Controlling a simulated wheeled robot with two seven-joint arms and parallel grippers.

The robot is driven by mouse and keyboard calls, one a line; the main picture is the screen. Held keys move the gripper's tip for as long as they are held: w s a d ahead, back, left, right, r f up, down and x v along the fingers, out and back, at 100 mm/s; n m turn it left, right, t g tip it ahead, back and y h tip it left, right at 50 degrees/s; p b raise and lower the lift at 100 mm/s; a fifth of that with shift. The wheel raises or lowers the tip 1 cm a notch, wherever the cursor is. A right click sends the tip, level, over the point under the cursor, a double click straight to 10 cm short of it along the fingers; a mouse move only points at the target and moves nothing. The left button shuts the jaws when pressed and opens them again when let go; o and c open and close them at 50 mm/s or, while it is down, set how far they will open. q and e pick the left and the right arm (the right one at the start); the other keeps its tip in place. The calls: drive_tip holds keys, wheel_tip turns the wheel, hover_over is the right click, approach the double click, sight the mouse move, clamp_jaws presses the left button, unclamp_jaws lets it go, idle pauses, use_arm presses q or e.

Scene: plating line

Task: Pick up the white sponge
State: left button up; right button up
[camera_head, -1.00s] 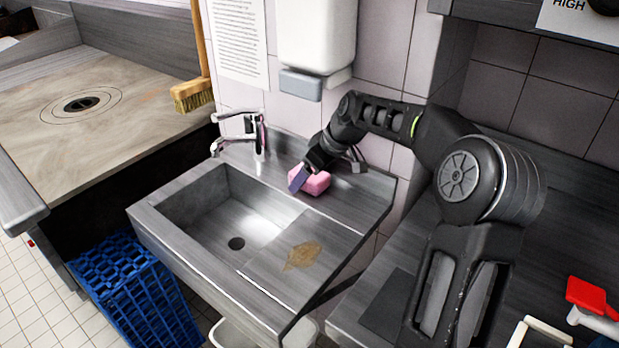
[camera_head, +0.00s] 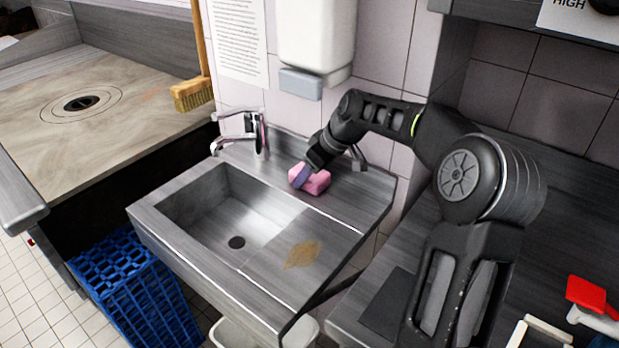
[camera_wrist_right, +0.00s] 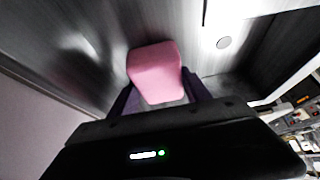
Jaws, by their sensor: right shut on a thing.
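A pink sponge-like block (camera_head: 319,183) is at the back right ledge of the sink, below the dispenser. No white sponge shows; this block looks pink in both views. My right gripper (camera_head: 304,175) is shut on it, with a purple finger across its near side. In the right wrist view the pink block (camera_wrist_right: 155,68) sits between the two purple fingers of my right gripper (camera_wrist_right: 158,88). I cannot tell whether the block still touches the ledge. My left gripper is not in view.
The metal sink (camera_head: 180,225) has a tap (camera_head: 258,138) at its back left and a brown stain (camera_head: 302,254) on its drainboard. A white dispenser (camera_head: 316,40) hangs above. A blue crate (camera_head: 135,290) stands at lower left, and a red-headed tool (camera_head: 586,294) lies at right.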

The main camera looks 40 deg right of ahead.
drive_tip(key=c, duration=0.5)
drive_tip(key=shift+r, duration=0.75)
wheel_tip(320, 180, up, 2)
drive_tip(key=shift+r, duration=0.1)
drive_tip(key=s+d+b, duration=0.1)
drive_tip(key=s, duration=0.4)
drive_tip(key=s+d+b, duration=0.1)
drive_tip(key=s+d, duration=0.1)
drive_tip(key=s, duration=0.4)
drive_tip(key=s+d+b, duration=0.2)
drive_tip(key=s, duration=0.4)
drive_tip(key=shift+s+d, duration=0.1)
drive_tip(key=shift+s, duration=0.05)
